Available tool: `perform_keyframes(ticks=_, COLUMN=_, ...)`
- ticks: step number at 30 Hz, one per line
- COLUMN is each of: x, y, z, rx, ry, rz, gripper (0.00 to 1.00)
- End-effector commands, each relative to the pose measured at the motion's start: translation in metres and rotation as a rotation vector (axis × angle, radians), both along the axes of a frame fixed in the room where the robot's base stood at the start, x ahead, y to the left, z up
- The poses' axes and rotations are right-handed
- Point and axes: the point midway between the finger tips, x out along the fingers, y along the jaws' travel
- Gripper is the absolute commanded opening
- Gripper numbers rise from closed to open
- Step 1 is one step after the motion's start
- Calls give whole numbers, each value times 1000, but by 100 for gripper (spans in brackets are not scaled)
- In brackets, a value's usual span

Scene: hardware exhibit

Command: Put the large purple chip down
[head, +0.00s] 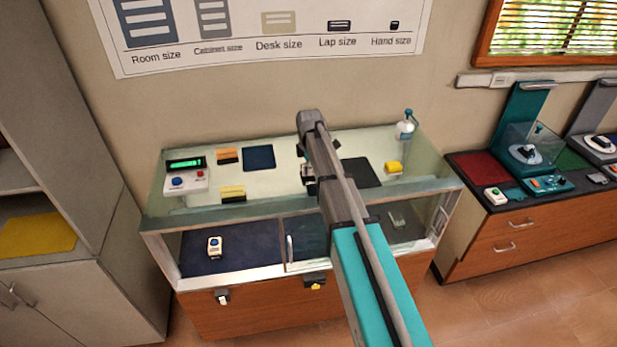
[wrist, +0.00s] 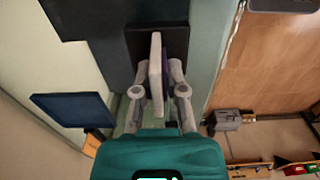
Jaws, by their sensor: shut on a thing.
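My gripper (wrist: 158,80) is shut on a flat slab, the large purple chip (wrist: 167,72), in the wrist view. A pale broad side and a narrow purple strip of it show between the fingers. It stands on edge in the grip, over a dark square. I cannot tell whether it touches the surface below. In the head view my arm reaches over the glass-topped display case (head: 290,193). The gripper there (head: 306,172) is mostly hidden by the arm, and the chip cannot be made out.
On the case top are a dark blue mat (head: 259,158), a black mat (head: 361,172), a control box (head: 187,180), yellow-and-black blocks (head: 233,193), a yellow block (head: 393,168) and a bottle (head: 405,126). A teal machine (head: 522,150) stands on the right counter.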

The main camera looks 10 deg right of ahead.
Motion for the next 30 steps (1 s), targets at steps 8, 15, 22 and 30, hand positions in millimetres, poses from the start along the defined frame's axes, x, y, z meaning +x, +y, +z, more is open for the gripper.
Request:
perform_keyframes(ticks=8, x=1, y=-1, z=-27, rx=0, ry=0, rz=0, gripper=0)
perform_keyframes(ticks=15, x=1, y=-1, z=-33, rx=0, ry=0, rz=-1, gripper=0)
perform_keyframes(ticks=22, x=1, y=-1, z=-32, rx=0, ry=0, rz=-1, gripper=0)
perform_keyframes(ticks=30, x=1, y=-2, z=-34, rx=0, ry=0, rz=-2, gripper=27)
